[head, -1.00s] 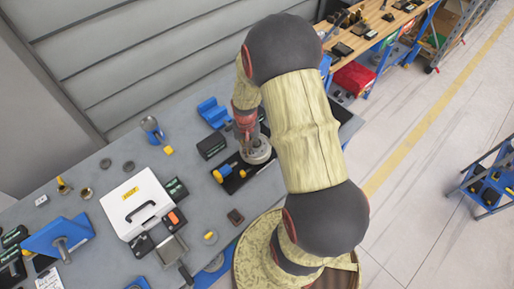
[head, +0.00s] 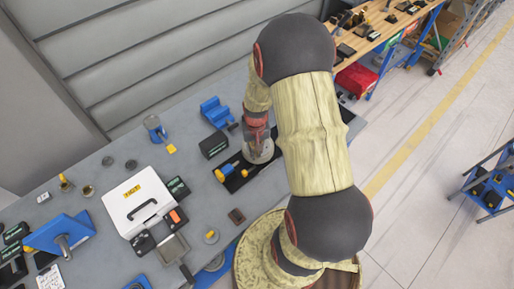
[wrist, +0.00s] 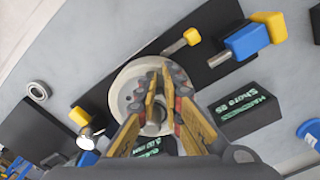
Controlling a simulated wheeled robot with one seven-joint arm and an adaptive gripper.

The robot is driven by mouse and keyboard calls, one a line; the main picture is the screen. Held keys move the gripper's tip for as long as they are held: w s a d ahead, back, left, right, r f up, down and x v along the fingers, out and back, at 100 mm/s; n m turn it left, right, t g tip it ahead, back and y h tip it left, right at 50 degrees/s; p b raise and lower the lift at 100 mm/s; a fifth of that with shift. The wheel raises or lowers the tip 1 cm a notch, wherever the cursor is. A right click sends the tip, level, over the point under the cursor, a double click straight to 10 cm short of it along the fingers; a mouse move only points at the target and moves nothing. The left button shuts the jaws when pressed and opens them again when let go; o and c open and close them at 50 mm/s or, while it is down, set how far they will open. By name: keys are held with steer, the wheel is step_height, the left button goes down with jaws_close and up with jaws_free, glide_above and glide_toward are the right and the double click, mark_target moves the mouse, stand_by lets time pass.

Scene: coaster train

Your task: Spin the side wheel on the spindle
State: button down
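A pale grey round disc (wrist: 123,88), which looks like the side wheel, lies under my gripper (wrist: 160,82) in the wrist view. It also shows in the head view (head: 259,151) at the black tray. My gripper points down over the disc's middle, its two yellow fingers close together with a narrow gap. A small grey round hub (wrist: 153,127) shows between the fingers. I cannot tell whether the fingers touch or grip anything. A spindle under the disc is not clearly visible.
The black tray (wrist: 205,72) holds yellow-handled tools beside the disc. Black boxes (head: 214,145), a blue vise-like block (head: 217,112) and a white case (head: 136,204) stand nearby on the grey bench. A blue stand (head: 62,236) is at lower left.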

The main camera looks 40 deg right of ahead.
mark_target(270, 147)
steer(key=shift+s+d+f, duration=0.25)
steer(key=shift+s+d, duration=0.5)
steer(key=shift+s, duration=0.3)
steer(key=shift+d+r, duration=0.15)
steer(key=shift+d, duration=1.4)
steer(key=shift+w+d+r, duration=0.1)
steer(key=shift+w+d, duration=0.2)
steer(key=shift+d, duration=0.3)
steer(key=shift+w+d, duration=0.25)
steer(key=shift+d, duration=0.35)
steer(key=shift+a+r, duration=0.1)
steer(key=shift+r+p, duration=1.9)
steer(key=shift+r, duration=1.15)
steer(key=shift+f, duration=0.1)
